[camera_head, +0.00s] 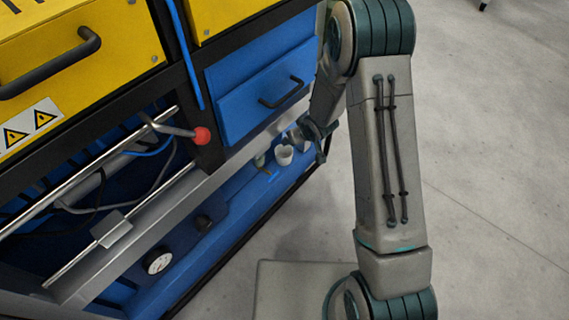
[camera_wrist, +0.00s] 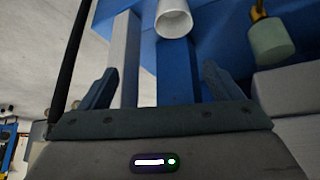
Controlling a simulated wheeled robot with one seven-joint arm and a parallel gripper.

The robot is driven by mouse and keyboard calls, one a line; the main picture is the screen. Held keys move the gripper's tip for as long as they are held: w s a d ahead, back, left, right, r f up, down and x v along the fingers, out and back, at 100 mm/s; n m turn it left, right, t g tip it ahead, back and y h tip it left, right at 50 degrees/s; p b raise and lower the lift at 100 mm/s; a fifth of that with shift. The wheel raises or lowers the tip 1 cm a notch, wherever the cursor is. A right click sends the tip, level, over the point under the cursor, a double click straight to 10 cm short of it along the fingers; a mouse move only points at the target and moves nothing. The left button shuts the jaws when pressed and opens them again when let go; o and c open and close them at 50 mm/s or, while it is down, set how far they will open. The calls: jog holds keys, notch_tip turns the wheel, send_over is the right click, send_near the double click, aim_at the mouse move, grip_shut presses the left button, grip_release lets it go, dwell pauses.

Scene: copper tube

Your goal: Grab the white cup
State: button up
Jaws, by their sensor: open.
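The white cup (camera_head: 284,155) stands on the blue lower shelf of the machine in the head view, under the blue drawer. In the wrist view the white cup (camera_wrist: 174,18) shows at the top middle, its round end towards the camera. My gripper (camera_head: 318,142) is just right of the cup in the head view, partly hidden by my own arm. In the wrist view my gripper (camera_wrist: 160,85) has its two fingers spread wide, with nothing between them. The cup lies beyond the fingertips, roughly centred between them. I see no contact.
A grey-green cylinder with a brass top (camera_wrist: 270,38) is right of the cup in the wrist view. A blue drawer (camera_head: 265,92) with a black handle hangs above. A red knob (camera_head: 201,136) and a gauge (camera_head: 159,262) are further left. Open floor (camera_head: 490,170) lies right.

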notch_tip(320, 180, down, 5)
jog(key=a+b, duration=0.1)
jog(key=a, duration=0.1)
jog(key=b, duration=0.2)
send_near(281, 153)
jog(key=b+x, duration=0.2)
jog(key=x, duration=0.3)
jog(key=shift+b, duration=0.35)
jog(key=c, duration=1.1)
